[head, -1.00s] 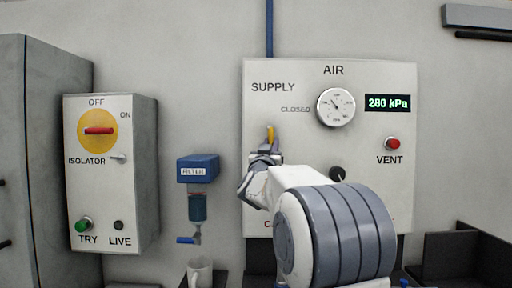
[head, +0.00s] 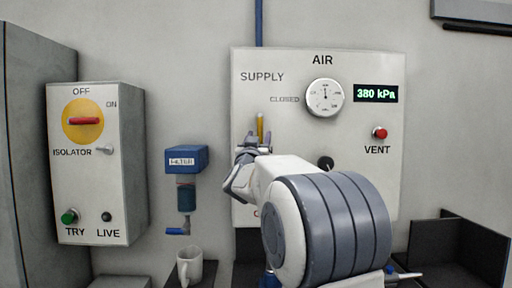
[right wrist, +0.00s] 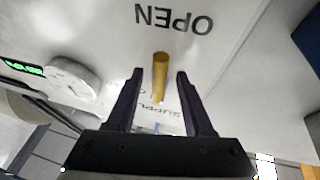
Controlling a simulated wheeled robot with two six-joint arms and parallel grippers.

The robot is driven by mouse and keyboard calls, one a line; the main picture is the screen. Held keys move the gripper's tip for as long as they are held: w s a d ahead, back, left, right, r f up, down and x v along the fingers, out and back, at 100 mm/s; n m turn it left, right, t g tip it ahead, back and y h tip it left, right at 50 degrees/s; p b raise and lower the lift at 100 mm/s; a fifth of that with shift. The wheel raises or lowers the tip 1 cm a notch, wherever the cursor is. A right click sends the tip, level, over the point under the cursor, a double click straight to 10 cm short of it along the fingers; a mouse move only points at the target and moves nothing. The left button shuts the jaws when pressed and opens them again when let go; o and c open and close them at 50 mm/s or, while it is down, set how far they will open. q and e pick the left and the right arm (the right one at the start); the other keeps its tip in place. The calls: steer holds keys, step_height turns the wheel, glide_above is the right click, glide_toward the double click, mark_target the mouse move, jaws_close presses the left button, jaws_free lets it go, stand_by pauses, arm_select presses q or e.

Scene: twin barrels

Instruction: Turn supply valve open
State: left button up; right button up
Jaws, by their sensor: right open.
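The supply valve's yellow handle (head: 260,127) stands about upright on the white AIR panel (head: 285,62), below the SUPPLY label. My right gripper (head: 255,140) is at the handle and hides its lower part in the head view. In the right wrist view the handle (right wrist: 160,78) lies between the two dark fingers of my right gripper (right wrist: 160,74), with a gap on each side. The gripper is open. The word OPEN shows upside down beyond the handle's tip. My left gripper is not in view.
The panel carries a round gauge (head: 325,98), a display (head: 376,93) reading 380 kPa and a red VENT button (head: 380,132). A blue filter (head: 187,160), an isolator box (head: 98,165) and a white mug (head: 189,267) are to the left. A dark bin (head: 460,250) is at right.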

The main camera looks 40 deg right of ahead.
steer(key=b+v, duration=0.1)
steer(key=v, duration=0.7)
steer(key=shift+s+a, duration=0.25)
steer(key=shift+f, duration=0.1)
